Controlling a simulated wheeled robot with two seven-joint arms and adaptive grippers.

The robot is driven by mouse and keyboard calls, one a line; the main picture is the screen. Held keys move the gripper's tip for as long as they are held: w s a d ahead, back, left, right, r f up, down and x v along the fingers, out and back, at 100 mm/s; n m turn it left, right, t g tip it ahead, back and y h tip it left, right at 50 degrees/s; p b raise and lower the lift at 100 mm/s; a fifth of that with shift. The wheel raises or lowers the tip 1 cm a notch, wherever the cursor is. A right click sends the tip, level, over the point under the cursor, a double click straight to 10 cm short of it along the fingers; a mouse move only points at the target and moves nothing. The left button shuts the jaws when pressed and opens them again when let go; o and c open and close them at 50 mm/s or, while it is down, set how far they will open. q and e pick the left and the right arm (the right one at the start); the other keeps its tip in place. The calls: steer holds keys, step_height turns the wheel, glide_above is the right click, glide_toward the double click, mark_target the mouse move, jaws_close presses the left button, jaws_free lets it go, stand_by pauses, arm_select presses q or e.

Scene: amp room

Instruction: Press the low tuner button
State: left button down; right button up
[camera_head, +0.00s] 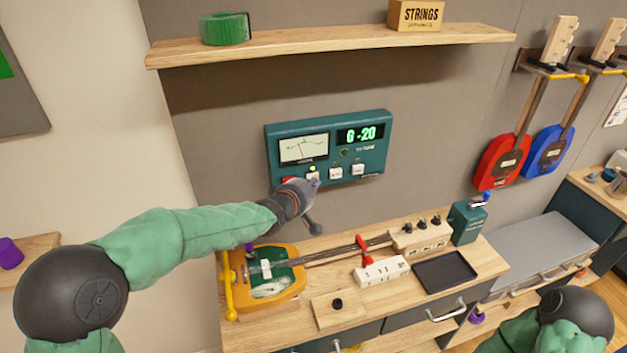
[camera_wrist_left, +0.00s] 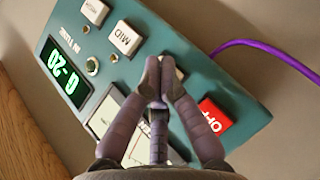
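The teal tuner (camera_head: 327,150) is mounted on the wall, with a needle meter (camera_head: 303,149) and a green display (camera_head: 360,134) reading G -20. A row of buttons runs along its lower part. The red OFF button (camera_wrist_left: 213,117) and white MID button (camera_wrist_left: 125,37) show in the left wrist view. Between them, my left gripper (camera_wrist_left: 160,68) is shut and empty, its fingertips over the low button, which it mostly hides. In the head view, the low button (camera_head: 313,173) shows just above the left gripper (camera_head: 313,183). Contact cannot be told. My right gripper is out of view.
A wooden shelf (camera_head: 330,40) juts out above the tuner. Below is a workbench (camera_head: 345,311) with a yellow-bodied instrument (camera_head: 285,293), a white block and a black tray (camera_head: 445,271). A purple cable (camera_wrist_left: 262,50) leaves the tuner's side. Red and blue instruments hang at right.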

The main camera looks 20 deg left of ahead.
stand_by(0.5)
arm_select(q)
steer(key=shift+s+d+p, duration=0.3)
steer(key=shift+s+d, duration=0.15)
steer(key=shift+s, duration=0.2)
steer(key=s+d+p, duration=0.1)
steer(key=s, duration=0.1)
steer(key=s+d+p, duration=0.1)
steer(key=s, duration=0.1)
steer(key=shift+d, duration=0.4)
steer(key=shift+s+f, duration=0.1)
stand_by(0.6)
